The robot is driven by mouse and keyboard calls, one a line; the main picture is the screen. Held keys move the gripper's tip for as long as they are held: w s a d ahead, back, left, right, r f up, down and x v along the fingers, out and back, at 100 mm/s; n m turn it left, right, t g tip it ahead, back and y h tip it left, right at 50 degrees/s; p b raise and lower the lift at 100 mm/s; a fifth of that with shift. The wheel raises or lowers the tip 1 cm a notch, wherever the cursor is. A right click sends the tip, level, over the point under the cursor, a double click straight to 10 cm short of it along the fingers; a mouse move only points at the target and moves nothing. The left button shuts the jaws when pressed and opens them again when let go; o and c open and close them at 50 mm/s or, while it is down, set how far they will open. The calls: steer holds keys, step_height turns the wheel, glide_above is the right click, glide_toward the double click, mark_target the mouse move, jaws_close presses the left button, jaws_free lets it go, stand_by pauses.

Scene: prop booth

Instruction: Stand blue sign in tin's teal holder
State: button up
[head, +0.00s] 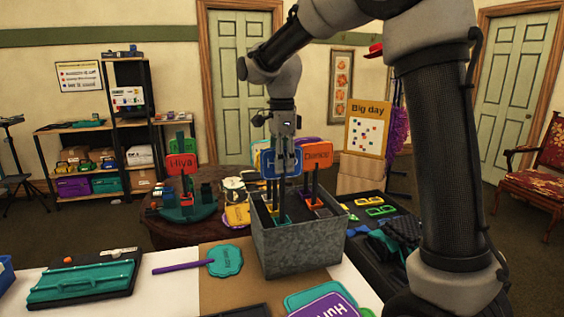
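The blue sign (268,164) with white lettering is upright above the grey metal tin (300,250). Its dark stick runs down inside the tin, and its foot is partly hidden by the tin's front wall. My gripper (287,168) points down over the tin, with its fingers overlapping the sign's face. I cannot tell whether the fingers grip it. A bit of teal shows low inside the tin near a yellow piece (281,218); I cannot make out the teal holder clearly or whether the stick is in it.
An orange sign (317,154) stands in the tin to the right, above an orange holder (320,209). A red sign (182,163) stands on a teal base at left. A teal paddle (226,261) and a teal tray (82,283) lie on the front table.

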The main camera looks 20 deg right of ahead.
step_height(320, 180, up, 12)
steer(key=shift+f, duration=0.1)
steer(key=shift+r, duration=0.35)
steer(key=shift+s+d, duration=0.15)
steer(key=shift+s, duration=0.05)
steer(key=s+d+f+n+t, duration=0.25)
steer(key=s+d+n, duration=0.75)
steer(key=s, duration=0.5)
steer(key=s+d+f+n+t, duration=0.1)
steer(key=s+d+f+n, duration=0.1)
steer(key=s+f+n, duration=0.2)
steer(key=s+d+f+n+t, duration=0.1)
steer(key=s+f+n, duration=0.3)
steer(key=s, duration=0.4)
steer(key=shift+s+d+f, duration=0.3)
steer(key=shift+d+f, duration=0.45)
steer(key=shift+f, duration=0.05)
